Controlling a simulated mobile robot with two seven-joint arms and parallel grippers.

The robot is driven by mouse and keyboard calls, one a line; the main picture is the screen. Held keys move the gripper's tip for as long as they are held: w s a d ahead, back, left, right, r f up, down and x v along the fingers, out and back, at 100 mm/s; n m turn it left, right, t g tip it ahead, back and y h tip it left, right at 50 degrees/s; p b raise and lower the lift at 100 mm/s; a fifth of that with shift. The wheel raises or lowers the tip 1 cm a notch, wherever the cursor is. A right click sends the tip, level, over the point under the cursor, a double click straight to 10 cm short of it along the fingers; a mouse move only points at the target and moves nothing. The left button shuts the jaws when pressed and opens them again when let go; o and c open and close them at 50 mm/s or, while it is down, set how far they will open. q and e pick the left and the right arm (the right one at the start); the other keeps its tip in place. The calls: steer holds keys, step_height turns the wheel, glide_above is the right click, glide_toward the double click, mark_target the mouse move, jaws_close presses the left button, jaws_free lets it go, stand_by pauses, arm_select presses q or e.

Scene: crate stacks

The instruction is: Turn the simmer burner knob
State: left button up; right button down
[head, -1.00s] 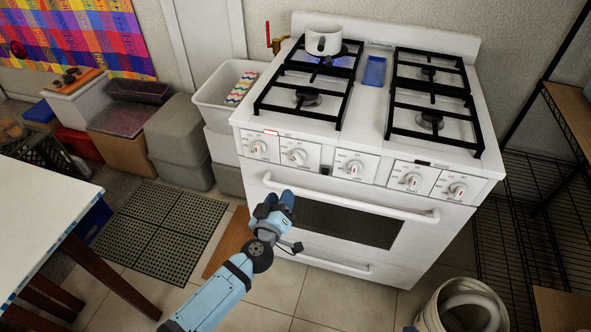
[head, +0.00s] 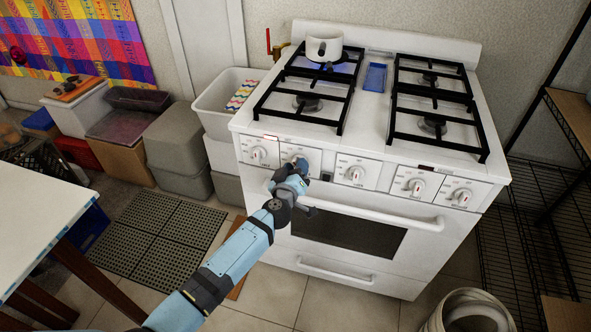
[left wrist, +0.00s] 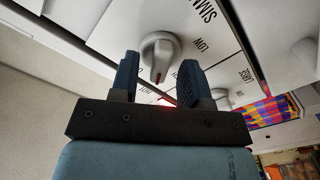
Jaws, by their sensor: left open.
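The stove's front panel carries a row of white knobs. The second knob from the left is mostly hidden behind my left gripper (head: 298,165) in the head view. In the left wrist view a white knob (left wrist: 158,50) stands between the two dark fingers of my left gripper (left wrist: 158,68), toward their tips. Lettering reading "SIMM", cut off at the picture edge, and "LOW" is beside this knob. The fingers are open, with gaps beside the knob; I cannot tell whether either touches it. My right gripper is not in view.
The oven handle (head: 400,216) runs just below the knobs, close to my left gripper. Neighbouring knobs sit at left (head: 258,153) and right (head: 355,174). A white pot (head: 323,46) stands over a blue flame at the rear left burner. A round bin (head: 440,318) is on the floor at right.

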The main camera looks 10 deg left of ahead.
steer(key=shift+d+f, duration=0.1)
arm_select(q)
jaws_close()
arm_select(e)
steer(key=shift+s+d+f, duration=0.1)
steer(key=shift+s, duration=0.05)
arm_select(q)
steer(key=shift+f+n+p, duration=0.1)
steer(key=shift+n+p, duration=0.75)
steer(key=shift+n, duration=2.45)
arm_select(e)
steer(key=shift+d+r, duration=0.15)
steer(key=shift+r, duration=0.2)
